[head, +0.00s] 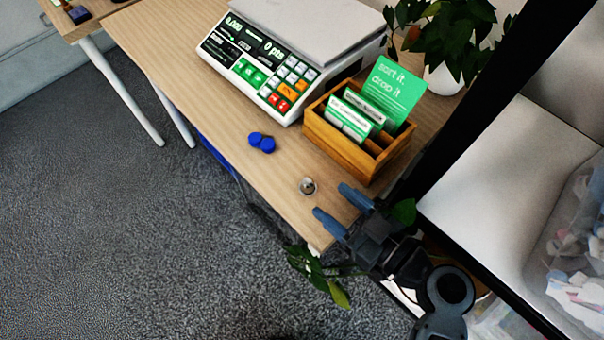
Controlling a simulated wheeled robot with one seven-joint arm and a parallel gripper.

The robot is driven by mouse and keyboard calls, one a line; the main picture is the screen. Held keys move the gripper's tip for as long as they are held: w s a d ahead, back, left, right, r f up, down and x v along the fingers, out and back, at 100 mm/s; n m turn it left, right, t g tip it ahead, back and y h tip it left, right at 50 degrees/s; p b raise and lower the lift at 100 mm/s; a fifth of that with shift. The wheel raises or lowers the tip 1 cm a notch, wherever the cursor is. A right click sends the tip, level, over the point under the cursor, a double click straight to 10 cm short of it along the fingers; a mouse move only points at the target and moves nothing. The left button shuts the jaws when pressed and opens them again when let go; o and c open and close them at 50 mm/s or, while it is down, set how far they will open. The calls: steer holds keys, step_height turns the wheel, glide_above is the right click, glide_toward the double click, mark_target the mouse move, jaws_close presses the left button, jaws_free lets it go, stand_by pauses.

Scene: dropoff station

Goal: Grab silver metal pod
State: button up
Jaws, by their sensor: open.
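A small round silver metal pod (308,186) sits on the wooden table (180,62), near its front edge. My gripper (336,204) is just to the lower right of the pod, over the table's near corner. Its two blue fingers are spread apart and point toward the upper left. Nothing shows between the fingers, and the pod lies just beyond the fingertips. Whether the fingers are at the pod's height I cannot tell.
Two blue caps (261,142) lie left of the pod. A white scale (280,55) stands behind them. A wooden card box (355,140) with green cards is close behind my gripper. A potted plant (445,75) stands at the back right. A black-edged shelf is at right.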

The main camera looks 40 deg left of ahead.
mark_target(313, 187)
steer(key=a, duration=0.3)
steer(key=shift+w+a+f+p, duration=0.1)
steer(key=shift+w+f+p, duration=0.1)
steer(key=shift+p, duration=0.15)
steer(key=shift+w+a+f+p, duration=0.1)
steer(key=shift+a+f+p, duration=0.1)
steer(key=shift+a, duration=0.55)
steer(key=shift+s+a+f+p, duration=0.1)
steer(key=shift+a+f+p, duration=0.05)
steer(key=shift+a, duration=0.6)
steer(key=shift+w+a+f+p, duration=0.1)
steer(key=shift+a+f+p, duration=0.1)
steer(key=shift+a, duration=0.55)
steer(key=shift+c, duration=0.4)
steer(key=c, duration=1)
steer(key=shift+o, duration=0.2)
